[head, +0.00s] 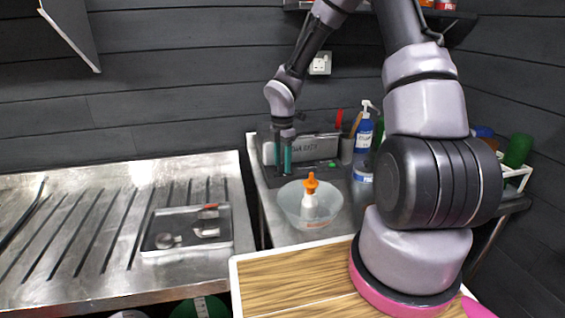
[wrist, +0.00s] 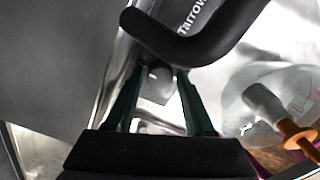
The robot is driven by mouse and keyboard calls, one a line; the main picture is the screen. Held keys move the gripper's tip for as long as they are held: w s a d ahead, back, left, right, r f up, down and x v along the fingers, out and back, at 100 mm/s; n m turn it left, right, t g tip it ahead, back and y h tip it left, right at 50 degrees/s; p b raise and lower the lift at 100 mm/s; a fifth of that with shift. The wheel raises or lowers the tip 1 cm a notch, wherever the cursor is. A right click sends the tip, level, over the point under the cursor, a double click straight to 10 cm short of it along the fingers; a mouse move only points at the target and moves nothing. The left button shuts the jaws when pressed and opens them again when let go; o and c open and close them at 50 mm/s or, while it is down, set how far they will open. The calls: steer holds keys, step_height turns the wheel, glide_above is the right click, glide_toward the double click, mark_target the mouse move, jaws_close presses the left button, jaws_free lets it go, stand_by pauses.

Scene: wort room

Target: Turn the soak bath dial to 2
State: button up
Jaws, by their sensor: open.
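The soak bath (head: 318,148) is a silver-grey metal box with dark lettering on its front, standing at the back of the metal counter against the wall. My gripper (head: 282,170) points down in front of its left part, with teal fingers open. In the wrist view my gripper's fingers (wrist: 160,78) stand apart on either side of a small grey knob (wrist: 158,88), which looks like the dial. I cannot tell whether either finger touches it. The dial's marks and setting cannot be read. In the head view the gripper hides the dial.
A clear bowl (head: 293,219) with an orange-capped white bottle (head: 310,203) stands in front of the bath. A blue pump bottle (head: 363,139) is to the right. A black curved handle (wrist: 205,45) crosses above the fingertips. A metal tray (head: 160,248) lies on the left drainboard.

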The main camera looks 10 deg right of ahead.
jaws_close()
steer(key=shift+m, duration=0.3)
steer(key=m, duration=1.1)
steer(key=shift+m, duration=0.4)
steer(key=m, duration=1.1)
steer(key=shift+m, duration=0.3)
